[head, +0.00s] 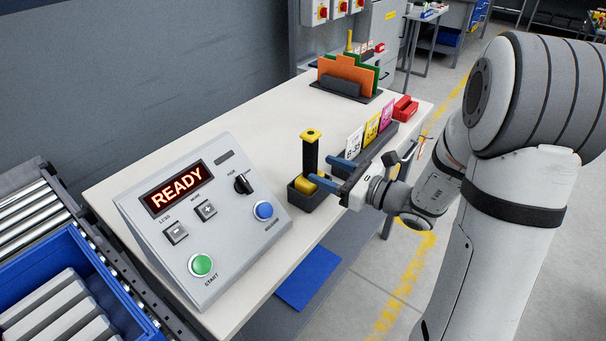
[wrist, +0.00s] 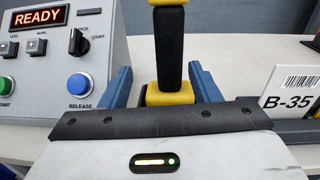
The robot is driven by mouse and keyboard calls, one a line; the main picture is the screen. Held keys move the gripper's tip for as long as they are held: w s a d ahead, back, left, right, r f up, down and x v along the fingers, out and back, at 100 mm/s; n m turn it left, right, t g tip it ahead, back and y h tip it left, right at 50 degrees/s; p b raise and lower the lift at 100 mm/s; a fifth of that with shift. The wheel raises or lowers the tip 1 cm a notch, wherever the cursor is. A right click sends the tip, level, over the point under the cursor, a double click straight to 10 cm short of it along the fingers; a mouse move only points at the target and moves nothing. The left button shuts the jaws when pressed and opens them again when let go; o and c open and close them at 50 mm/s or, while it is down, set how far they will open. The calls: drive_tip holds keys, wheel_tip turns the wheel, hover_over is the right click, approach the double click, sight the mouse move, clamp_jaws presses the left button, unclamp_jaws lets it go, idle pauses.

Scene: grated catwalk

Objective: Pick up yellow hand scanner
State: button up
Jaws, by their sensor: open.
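The yellow hand scanner (head: 311,152) has a black handle and a yellow top, and stands upright in a dark holder (head: 316,201) on the table. In the wrist view the scanner (wrist: 171,55) rises in the middle, with its yellow lower part above my gripper's dark front edge. My gripper (head: 321,170) is open, with its blue fingers reaching in from the right at the scanner's lower part. In the wrist view the fingers of my gripper (wrist: 160,76) stand left and right of the scanner, with gaps showing. The scanner's bottom is hidden.
A grey control box (head: 205,215) reading READY stands left of the scanner. A rack with labelled cards (head: 372,130) stands close behind and right. Farther back are orange and green folders (head: 347,70) and a red bin (head: 405,108). The table (head: 262,112) is clear behind the scanner.

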sight(304, 157)
drive_tip(key=shift+w+d+f+m+t, duration=0.25)
drive_tip(key=shift+w+m+t, duration=0.15)
drive_tip(key=shift+w+m, duration=0.1)
drive_tip(key=shift+w+h, duration=0.2)
drive_tip(key=shift+h, duration=0.1)
drive_tip(key=p+x, duration=0.1)
drive_tip(key=x, duration=0.6)
drive_tip(key=shift+a+r, duration=0.2)
drive_tip(key=shift+a, duration=0.05)
drive_tip(key=c, duration=1.2)
